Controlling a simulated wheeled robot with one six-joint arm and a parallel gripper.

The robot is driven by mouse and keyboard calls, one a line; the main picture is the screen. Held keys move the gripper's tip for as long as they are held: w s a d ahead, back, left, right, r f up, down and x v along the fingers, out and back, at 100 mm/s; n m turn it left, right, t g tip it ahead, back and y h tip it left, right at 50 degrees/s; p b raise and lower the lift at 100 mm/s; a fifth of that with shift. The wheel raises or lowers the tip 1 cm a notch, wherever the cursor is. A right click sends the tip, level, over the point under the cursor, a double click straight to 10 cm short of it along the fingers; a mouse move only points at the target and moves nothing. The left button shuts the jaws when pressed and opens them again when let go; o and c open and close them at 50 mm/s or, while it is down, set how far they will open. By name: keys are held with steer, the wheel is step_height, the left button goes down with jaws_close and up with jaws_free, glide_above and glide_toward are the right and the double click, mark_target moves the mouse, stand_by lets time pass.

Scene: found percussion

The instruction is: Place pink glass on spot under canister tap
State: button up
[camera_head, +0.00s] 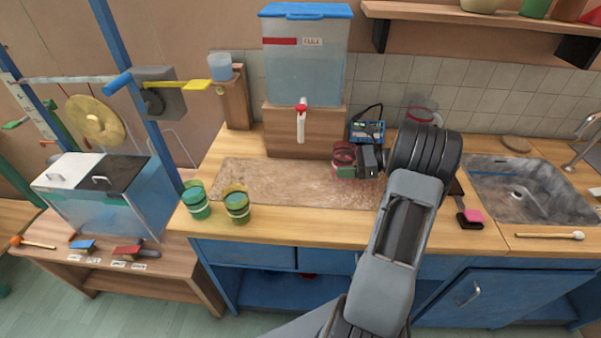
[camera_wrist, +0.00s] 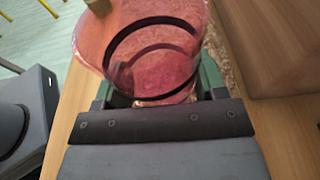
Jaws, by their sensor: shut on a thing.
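The pink glass (camera_head: 344,153) is in my gripper (camera_head: 349,171), over the right part of the stone-coloured mat (camera_head: 270,183). In the wrist view the glass (camera_wrist: 150,45) fills the upper middle, between the green fingers of my gripper (camera_wrist: 155,85). It looks clear pink with a dark ring. The canister (camera_head: 305,65) has a blue lid and stands on a wooden block (camera_head: 290,143). Its white tap (camera_head: 301,125) with a red top hangs over the front of the block, left of the glass. I cannot tell whether the glass touches the mat.
Two tinted glasses, one green (camera_head: 196,203) and one yellow-green (camera_head: 237,206), stand at the mat's left front. A small blue device (camera_head: 367,131) stands behind my gripper. Another reddish glass (camera_head: 420,115) is by the wall. A sink (camera_head: 520,190) lies right. The mat's middle is clear.

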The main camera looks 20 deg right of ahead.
steer(key=x, duration=0.4)
steer(key=r+x, duration=0.1)
steer(key=x, duration=0.3)
steer(key=r+p+x, duration=0.1)
steer(key=x, duration=0.3)
steer(key=shift+w+a+r, duration=0.2)
steer(key=shift+a+r, duration=0.05)
steer(key=shift+a, duration=0.1)
steer(key=shift+f, duration=1.75)
steer(key=shift+f, duration=0.1)
steer(key=o, duration=1.2)
steer(key=shift+f, duration=0.1)
steer(key=shift+r, duration=0.3)
steer(key=b+v, duration=0.1)
steer(key=v, duration=1.1)
steer(key=shift+f, duration=0.1)
